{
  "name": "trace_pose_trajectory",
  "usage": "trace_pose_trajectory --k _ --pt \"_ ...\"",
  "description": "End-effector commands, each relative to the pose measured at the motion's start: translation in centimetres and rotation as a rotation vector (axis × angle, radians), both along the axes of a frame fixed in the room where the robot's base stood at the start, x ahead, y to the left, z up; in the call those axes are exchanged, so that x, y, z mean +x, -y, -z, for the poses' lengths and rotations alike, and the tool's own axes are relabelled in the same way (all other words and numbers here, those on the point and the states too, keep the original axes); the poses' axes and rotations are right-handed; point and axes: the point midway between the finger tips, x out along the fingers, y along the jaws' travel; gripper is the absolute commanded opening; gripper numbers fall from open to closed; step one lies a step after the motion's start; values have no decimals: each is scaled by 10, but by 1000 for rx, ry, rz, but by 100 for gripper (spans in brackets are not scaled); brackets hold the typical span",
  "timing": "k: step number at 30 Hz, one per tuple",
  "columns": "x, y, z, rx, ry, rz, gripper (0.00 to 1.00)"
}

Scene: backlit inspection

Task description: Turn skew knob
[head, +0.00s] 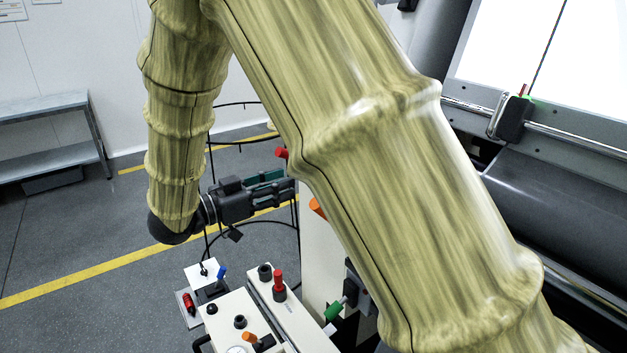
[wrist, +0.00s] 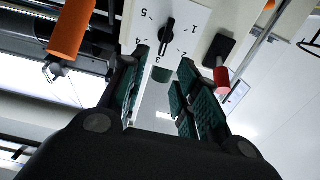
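In the wrist view a black pointer knob (wrist: 167,36) sits on a white dial plate (wrist: 196,17) with numbers 1 to 5 around it. No name for the knob is readable. The knob appears just beyond the fingertips, roughly in line with the gap; I see no contact. In the head view my gripper (head: 278,188) points right toward the pale machine cabinet. The knob is not visible there; my arm hides part of the cabinet.
In the wrist view an orange handle (wrist: 72,27) is at left and a red-tipped black lever (wrist: 220,80) at right of the dial. In the head view a control box (head: 262,312) with knobs stands below my gripper, and black wire hoops (head: 262,223) stand close around it. Open floor lies left.

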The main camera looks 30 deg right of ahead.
Motion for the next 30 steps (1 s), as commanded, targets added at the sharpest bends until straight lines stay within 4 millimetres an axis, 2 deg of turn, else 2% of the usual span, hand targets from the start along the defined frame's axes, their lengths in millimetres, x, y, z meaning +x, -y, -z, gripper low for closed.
trace_pose_trajectory --k 1,8,24,30 --pt "0 0 6 0 0 0 31" --pt "1 7 7 1 0 0 31" --pt "12 86 7 1 1 0 31" --pt "15 102 7 0 1 -1 31"
